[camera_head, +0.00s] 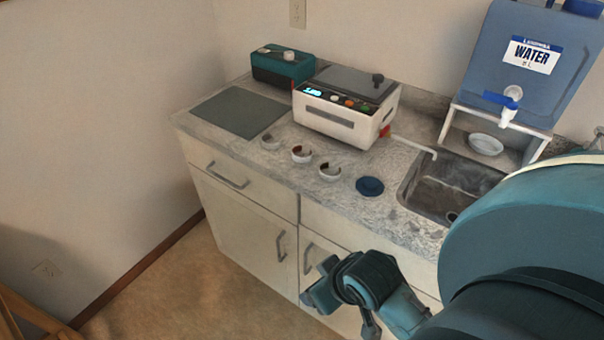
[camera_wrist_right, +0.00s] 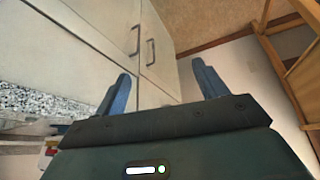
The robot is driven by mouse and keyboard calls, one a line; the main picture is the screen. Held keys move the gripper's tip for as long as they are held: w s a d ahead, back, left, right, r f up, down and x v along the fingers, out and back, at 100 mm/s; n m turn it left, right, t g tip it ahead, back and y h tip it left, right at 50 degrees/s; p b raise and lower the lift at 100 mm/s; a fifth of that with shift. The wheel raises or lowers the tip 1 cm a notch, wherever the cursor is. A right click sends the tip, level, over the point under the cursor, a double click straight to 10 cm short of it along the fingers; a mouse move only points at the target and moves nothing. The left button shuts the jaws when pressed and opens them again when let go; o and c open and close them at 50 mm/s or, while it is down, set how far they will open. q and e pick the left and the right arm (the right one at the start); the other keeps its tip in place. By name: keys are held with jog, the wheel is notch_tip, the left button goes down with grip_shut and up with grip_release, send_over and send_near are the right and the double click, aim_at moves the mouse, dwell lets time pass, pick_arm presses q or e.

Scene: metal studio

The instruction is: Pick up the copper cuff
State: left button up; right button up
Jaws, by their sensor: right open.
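The middle and right dishes hold small dark, reddish-brown curved pieces. They are too small for me to tell which is the copper cuff. My right gripper (camera_head: 322,292) hangs in front of the cabinet doors, below the counter and apart from the dishes. The right wrist view shows its two blue fingers (camera_wrist_right: 163,88) spread wide with nothing between them. My left gripper is out of view.
On the counter (camera_head: 400,160) are a white ultrasonic-type machine (camera_head: 330,122), a teal box (camera_head: 282,66), a grey mat (camera_head: 240,111), a blue round disc (camera_head: 369,187) and a sink (camera_head: 450,187). A blue water container (camera_head: 540,60) stands on a white stand.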

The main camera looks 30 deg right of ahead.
aim_at(299, 150)
jog(key=w+d+r+m+t+h, duration=0.2)
jog(key=w+d+r+t, duration=0.25)
jog(key=w, duration=0.45)
jog(key=w+d+r+m+t+h, duration=0.1)
jog(key=w+d+r+m+t, duration=0.15)
jog(key=w+d+r, duration=0.5)
jog(key=shift+t, duration=0.3)
jog(key=w+f, duration=0.1)
jog(key=w, duration=0.1)
jog(key=w+f, duration=0.2)
jog(key=w, duration=0.1)
jog(key=w+f, duration=0.2)
jog(key=shift+w+f, duration=0.2)
jog(key=shift+w, duration=0.15)
jog(key=shift+d+p+x, duration=0.2)
jog(key=shift+p+x, duration=0.05)
jog(key=shift+x, duration=1.25)
jog(key=shift+d+p+x, duration=0.2)
jog(key=shift+d+x, duration=0.05)
jog(key=shift+x, duration=1.2)
jog(key=shift+s+f, duration=0.1)
jog(key=shift+c, duration=0.3)
jog(key=c, duration=1)
